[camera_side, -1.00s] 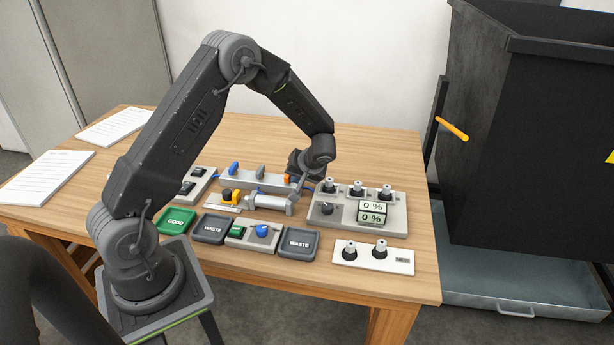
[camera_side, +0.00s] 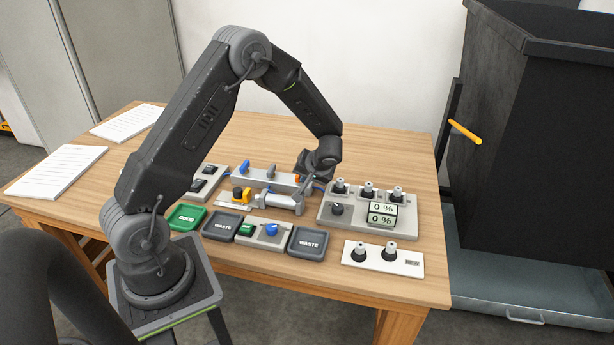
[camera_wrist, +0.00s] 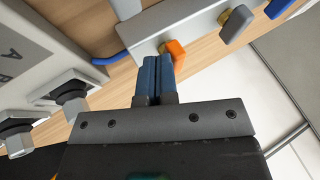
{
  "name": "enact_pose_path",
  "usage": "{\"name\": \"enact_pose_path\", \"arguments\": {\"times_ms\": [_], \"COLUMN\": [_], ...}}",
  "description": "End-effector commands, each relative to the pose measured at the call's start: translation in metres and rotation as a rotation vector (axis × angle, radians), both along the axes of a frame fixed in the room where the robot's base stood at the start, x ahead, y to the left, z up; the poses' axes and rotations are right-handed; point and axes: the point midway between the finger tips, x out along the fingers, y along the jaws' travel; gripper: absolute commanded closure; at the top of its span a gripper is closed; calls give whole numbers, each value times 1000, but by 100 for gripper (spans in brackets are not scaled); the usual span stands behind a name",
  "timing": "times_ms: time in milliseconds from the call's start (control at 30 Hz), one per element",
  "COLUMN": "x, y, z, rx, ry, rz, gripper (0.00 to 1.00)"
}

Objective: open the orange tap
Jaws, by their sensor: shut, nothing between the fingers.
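The orange tap (camera_wrist: 175,50) is a small orange handle on a brass stem, on the front face of a grey block (camera_wrist: 185,20) in the wrist view. My gripper (camera_wrist: 153,62) has two blue fingers pressed together with nothing between them. Its tips are just left of the orange handle and very close to it; I cannot tell whether they touch. In the side view my gripper hangs over the right end of the grey block (camera_side: 282,180), and the orange tap is mostly hidden there.
A grey lever (camera_wrist: 236,24) and a blue lever (camera_wrist: 279,8) share the block. A blue tube (camera_wrist: 108,58) runs left of my fingers. A grey panel (camera_wrist: 30,55) with dark knobs stands beside it. The side view shows trays, switches and a 0 % display (camera_side: 382,214).

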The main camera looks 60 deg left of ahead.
Motion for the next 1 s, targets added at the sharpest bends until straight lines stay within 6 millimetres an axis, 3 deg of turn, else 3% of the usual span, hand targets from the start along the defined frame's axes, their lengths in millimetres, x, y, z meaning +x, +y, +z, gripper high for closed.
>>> {"name": "enact_pose_path", "arguments": {"times_ms": [567,1000], "x": [-6,-20], "y": [0,4], "z": [0,0], "rx": [0,-1], "ry": [1,1], "rz": [-149,-516], "gripper": [100,100]}}
